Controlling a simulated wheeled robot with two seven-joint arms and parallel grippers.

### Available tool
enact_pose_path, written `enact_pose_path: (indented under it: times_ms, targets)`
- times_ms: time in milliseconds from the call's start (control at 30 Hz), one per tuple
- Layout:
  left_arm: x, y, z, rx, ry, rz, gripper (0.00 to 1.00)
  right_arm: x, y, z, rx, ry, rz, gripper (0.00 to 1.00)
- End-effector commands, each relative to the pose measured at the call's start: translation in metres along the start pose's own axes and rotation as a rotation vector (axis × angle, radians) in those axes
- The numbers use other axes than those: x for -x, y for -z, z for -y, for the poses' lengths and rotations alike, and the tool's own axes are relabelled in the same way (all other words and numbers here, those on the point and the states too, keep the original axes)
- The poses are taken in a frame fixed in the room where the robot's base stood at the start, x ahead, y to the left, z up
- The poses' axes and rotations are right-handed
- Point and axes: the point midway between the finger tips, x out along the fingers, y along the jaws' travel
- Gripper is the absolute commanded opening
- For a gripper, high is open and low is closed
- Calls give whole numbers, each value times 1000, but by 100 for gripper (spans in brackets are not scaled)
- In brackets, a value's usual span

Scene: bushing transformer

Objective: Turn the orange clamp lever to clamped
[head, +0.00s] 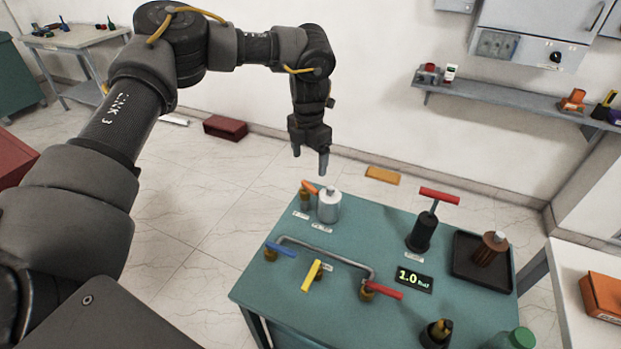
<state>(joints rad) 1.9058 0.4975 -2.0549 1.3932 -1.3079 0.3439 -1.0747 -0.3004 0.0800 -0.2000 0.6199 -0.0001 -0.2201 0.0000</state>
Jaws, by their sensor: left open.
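The orange clamp lever (309,187) sits on a small brass post at the back left of the green table (262,289). It stands just left of a silver cylinder (329,206). My left gripper (311,165) is open and empty, pointing down above the lever, with a gap between the fingertips and the lever. The lever's exact angle is hard to tell at this size. A small label lies on the table in front of the post. My right gripper is not in view.
A black pump with a red T-handle (438,196), a display reading 1.0 (413,279) and a black tray (463,267) with a brown bushing stand to the right.

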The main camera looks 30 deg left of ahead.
Motion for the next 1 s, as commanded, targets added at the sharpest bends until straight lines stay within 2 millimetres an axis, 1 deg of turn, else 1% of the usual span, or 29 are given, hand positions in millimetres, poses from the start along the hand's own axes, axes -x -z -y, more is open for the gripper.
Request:
enact_pose_path:
  times_ms: [33,200,300,433,600,867,1000]
  targets:
    - [-8,1,0,0,1,-5,81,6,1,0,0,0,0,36]
    - [-40,0,1,-1,1,-5,81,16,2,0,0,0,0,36]
    - [-57,0,1,-2,1,-4,81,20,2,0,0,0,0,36]
    - [-73,0,1,-1,1,-3,81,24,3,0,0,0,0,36]
    - [-82,-1,1,-1,0,0,81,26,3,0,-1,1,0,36]
    - [-84,-1,1,-2,0,0,81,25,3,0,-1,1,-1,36]
    - [-83,-1,1,-2,0,0,63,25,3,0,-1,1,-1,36]
